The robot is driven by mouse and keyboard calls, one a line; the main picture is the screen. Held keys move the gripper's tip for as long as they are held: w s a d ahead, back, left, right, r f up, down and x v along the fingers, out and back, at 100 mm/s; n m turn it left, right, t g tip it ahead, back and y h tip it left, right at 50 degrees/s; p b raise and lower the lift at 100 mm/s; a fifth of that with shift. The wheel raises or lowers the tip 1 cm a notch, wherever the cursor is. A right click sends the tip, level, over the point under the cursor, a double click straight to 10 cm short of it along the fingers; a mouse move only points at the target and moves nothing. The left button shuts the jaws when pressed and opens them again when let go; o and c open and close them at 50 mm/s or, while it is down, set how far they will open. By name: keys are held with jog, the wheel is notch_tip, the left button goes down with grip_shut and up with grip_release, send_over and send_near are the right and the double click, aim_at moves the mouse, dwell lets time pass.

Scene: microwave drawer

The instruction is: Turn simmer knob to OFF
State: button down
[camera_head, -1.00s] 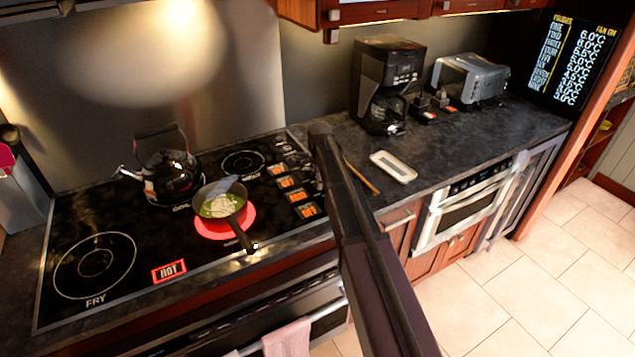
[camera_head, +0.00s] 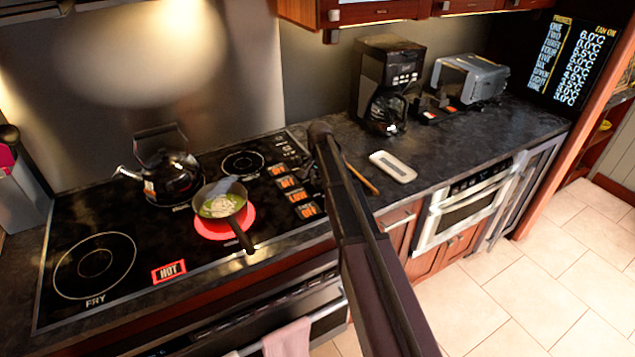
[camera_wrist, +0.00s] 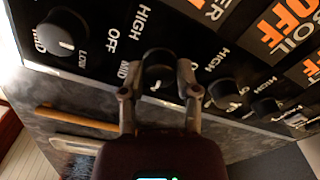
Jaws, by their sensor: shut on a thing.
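In the wrist view my gripper (camera_wrist: 160,92) is shut on a dark round knob (camera_wrist: 160,72), one finger on each side. HIGH, OFF and MID are printed to the left of this knob. A panel label ending in "ER" with OFF in orange lies above it, partly cut off; I cannot read the full name. In the head view my arm covers the gripper and the held knob near the cooktop's right end. Four-way pointer details on the held knob are hidden by the fingers.
Other knobs (camera_wrist: 62,32) (camera_wrist: 226,92) sit close on both sides. In the head view the black cooktop (camera_head: 125,215) holds a kettle (camera_head: 172,172) and a pan (camera_head: 222,197) on a glowing red burner. A coffee maker (camera_head: 388,75) and toaster (camera_head: 470,80) stand on the right counter.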

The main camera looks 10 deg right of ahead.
jog(key=n, duration=1.1)
jog(key=shift+a+n, duration=0.15)
jog(key=shift+n, duration=1.95)
jog(key=shift+c, duration=1.7)
grip_release()
